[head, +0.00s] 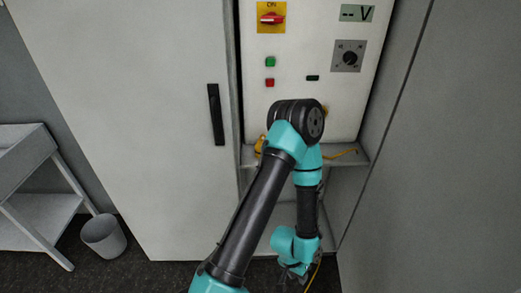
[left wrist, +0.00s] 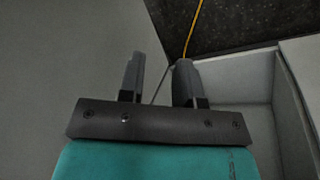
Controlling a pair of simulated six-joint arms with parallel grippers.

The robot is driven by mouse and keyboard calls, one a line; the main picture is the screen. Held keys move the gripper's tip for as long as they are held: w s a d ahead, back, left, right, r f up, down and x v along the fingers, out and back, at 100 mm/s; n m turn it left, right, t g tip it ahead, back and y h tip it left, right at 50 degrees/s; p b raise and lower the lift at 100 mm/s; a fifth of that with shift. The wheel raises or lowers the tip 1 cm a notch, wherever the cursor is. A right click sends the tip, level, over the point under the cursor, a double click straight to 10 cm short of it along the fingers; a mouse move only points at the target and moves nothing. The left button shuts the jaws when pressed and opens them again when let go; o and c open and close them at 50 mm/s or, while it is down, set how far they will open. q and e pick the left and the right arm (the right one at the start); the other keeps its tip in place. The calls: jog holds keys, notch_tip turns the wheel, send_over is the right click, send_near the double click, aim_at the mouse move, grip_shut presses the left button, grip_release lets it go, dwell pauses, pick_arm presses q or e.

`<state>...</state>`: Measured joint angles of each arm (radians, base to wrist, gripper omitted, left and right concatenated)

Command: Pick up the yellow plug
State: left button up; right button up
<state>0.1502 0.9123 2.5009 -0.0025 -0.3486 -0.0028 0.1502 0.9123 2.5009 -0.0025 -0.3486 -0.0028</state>
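A yellow cable (head: 316,273) hangs beside my left gripper (head: 293,274) at the bottom of the head view. In the left wrist view the cable (left wrist: 192,28) runs down from the top edge to the tip of the right finger, where it passes out of sight. My left gripper (left wrist: 158,62) is open there, its fingers apart with nothing visible between them. I cannot make out the yellow plug itself; it may be hidden behind the finger or my arm. More yellow cable (head: 342,154) lies on the cabinet ledge. My right gripper is not in view.
The cabinet panel has a red rotary switch (head: 271,18), green button (head: 270,62), red button (head: 270,83) and round dark knob (head: 349,58). A ledge (head: 357,163) juts out below. The cabinet door (head: 150,120) stands left. A bin (head: 103,236) is on the floor.

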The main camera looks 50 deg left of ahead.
pick_arm(q)
jog(key=o, duration=0.9)
jog(key=shift+c, duration=0.2)
jog(key=w+a+r+m+y, duration=0.2)
jog(key=w+a+r+m, duration=1.3)
jog(key=w+a, duration=0.25)
jog(key=w+a+r+m+y, duration=0.1)
jog(key=a+r+m+y, duration=0.2)
jog(key=a+r, duration=0.6)
jog(key=w+a+r+m+y, duration=0.1)
jog(key=a+r+m+y, duration=0.2)
jog(key=a+r, duration=0.6)
notch_tip(320, 180, up, 5)
jog(key=shift+f+m, duration=0.1)
jog(key=shift+m, duration=0.7)
jog(key=shift+a, duration=0.1)
jog(key=x, duration=1.2)
jog(key=shift+w+a+f, duration=0.1)
